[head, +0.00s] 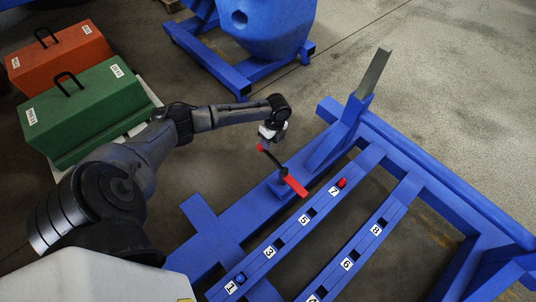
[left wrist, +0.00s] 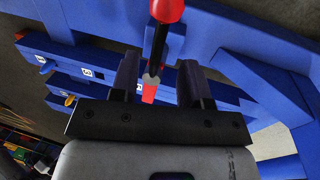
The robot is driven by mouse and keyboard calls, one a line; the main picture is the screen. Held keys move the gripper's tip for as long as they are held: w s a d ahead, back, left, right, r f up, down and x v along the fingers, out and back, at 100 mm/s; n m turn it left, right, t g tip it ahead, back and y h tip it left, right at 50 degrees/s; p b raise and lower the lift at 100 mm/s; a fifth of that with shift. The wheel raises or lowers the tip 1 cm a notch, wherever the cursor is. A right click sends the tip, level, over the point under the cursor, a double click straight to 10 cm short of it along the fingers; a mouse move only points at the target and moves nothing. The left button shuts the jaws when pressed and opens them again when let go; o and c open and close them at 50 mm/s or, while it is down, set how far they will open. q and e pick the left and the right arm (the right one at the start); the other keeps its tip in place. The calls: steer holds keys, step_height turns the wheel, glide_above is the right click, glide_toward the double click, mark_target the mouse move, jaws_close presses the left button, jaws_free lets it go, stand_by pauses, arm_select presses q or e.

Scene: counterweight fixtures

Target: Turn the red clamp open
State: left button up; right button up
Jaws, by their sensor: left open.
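The red clamp (head: 294,185) is mounted on the blue frame, with a black lever ending in a red knob that points up and left in the head view. In the left wrist view the clamp's red knob (left wrist: 167,10) is at the top and its black lever runs down between my fingers to a grey and red part. My left gripper (head: 271,136) is just above the lever in the head view. In the left wrist view the left gripper (left wrist: 159,72) is open, with one finger on each side of the lever; contact cannot be told. My right gripper is not in view.
The blue frame (head: 220,232) has numbered slots, with a red piece (head: 342,183) by number 7 and a blue piece (head: 240,278) by number 1. A slanted grey-tipped post (head: 373,72) rises behind the clamp. Green (head: 85,105) and orange (head: 60,62) boxes stand at left.

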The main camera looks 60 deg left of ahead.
mark_target(268, 152)
arm_select(q)
steer(key=f, duration=0.1)
steer(key=f+b, duration=0.1)
steer(key=f, duration=0.1)
steer(key=s+f+b, duration=0.1)
steer(key=f, duration=0.1)
steer(key=shift+d, duration=0.1)
steer(key=shift+f+b, duration=0.35)
steer(key=shift+b, duration=0.1)
steer(key=shift+c, duration=0.4)
steer(key=c, duration=0.4)
steer(key=shift+d, duration=0.1)
jaws_close()
